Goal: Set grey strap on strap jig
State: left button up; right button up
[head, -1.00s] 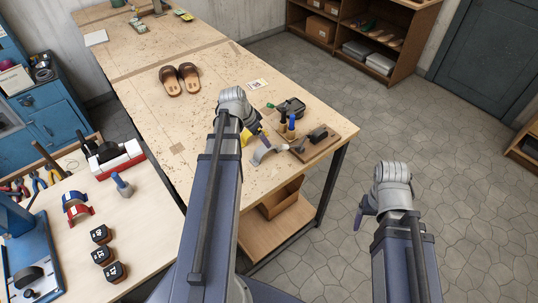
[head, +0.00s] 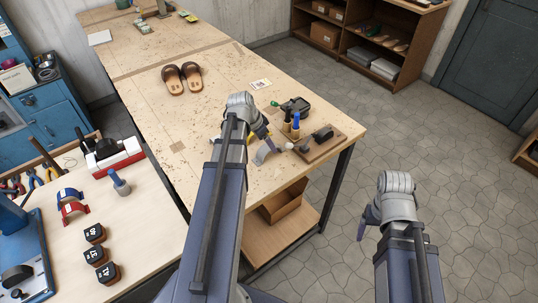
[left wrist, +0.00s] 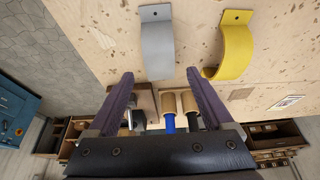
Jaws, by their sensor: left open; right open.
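The grey strap (head: 262,155), a curved band, lies on the large workbench. It also shows in the left wrist view (left wrist: 157,47), just beyond and between the fingertips. My left gripper (left wrist: 160,76) is open and empty, with its fingers either side of the strap's near end; contact cannot be told. What looks like the strap jig, a wooden board with a dark block (head: 327,149), lies right of the strap near the bench edge. It is partly hidden in the left wrist view (left wrist: 146,98). My right gripper (head: 369,216) is open and empty above the floor.
A yellow strap (left wrist: 238,50) lies beside the grey one. Tools with blue and wooden handles (head: 294,123) and a dark object (head: 296,105) stand by the jig. Sandals (head: 183,78) lie farther back. A side table at left holds blue and red straps (head: 73,209).

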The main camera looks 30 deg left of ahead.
pick_arm(q)
jog(key=b+x, duration=0.1)
jog(key=x, duration=0.1)
jog(key=shift+w+f, duration=0.1)
jog(key=shift+f, duration=0.25)
jog(key=shift+r, duration=0.1)
pick_arm(e)
notch_tip(320, 180, down, 2)
jog(key=shift+f, duration=0.2)
pick_arm(q)
grip_shut()
pick_arm(e)
jog(key=shift+r, duration=0.1)
pick_arm(q)
notch_tip(320, 180, up, 10)
jog(key=p, duration=1)
pick_arm(e)
notch_tip(320, 180, up, 10)
